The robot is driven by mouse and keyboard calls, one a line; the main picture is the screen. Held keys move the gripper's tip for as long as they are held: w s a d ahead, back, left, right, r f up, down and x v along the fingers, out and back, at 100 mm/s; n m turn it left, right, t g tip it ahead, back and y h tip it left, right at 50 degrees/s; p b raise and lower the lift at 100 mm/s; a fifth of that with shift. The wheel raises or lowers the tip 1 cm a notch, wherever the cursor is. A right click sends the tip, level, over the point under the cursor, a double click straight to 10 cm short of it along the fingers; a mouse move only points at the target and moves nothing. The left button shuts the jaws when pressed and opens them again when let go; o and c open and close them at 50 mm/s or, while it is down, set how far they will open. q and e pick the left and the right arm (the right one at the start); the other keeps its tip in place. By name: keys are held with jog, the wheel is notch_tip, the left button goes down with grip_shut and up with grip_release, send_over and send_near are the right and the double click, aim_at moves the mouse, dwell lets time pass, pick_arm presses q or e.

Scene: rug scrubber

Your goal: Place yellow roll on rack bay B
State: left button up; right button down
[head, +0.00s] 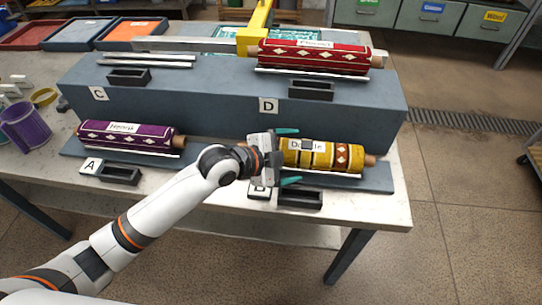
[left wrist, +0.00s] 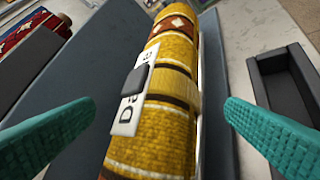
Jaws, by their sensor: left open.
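The yellow roll (head: 345,158), with a white name tag, lies on two rails on the lower right step of the blue-grey rack (head: 377,183). This is by the partly covered label B (head: 259,192). My left gripper (head: 298,155) is open at the left part of the roll. In the left wrist view its teal fingers stand apart on either side of the yellow roll (left wrist: 178,100), with visible gaps and no contact. A dark grey block sits on the tag. My right gripper is not in view.
A purple roll (head: 130,137) lies in bay A, and a red roll (head: 315,58) in bay D. Bay C holds only bare rails (head: 150,60). Small black trays, one at B (head: 300,199), stand before the bays. A purple cup (head: 25,126) stands at left.

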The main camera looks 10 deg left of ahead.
pick_arm(q)
jog(key=v, duration=0.9)
jog(key=shift+b, duration=0.35)
jog(key=shift+a, duration=0.1)
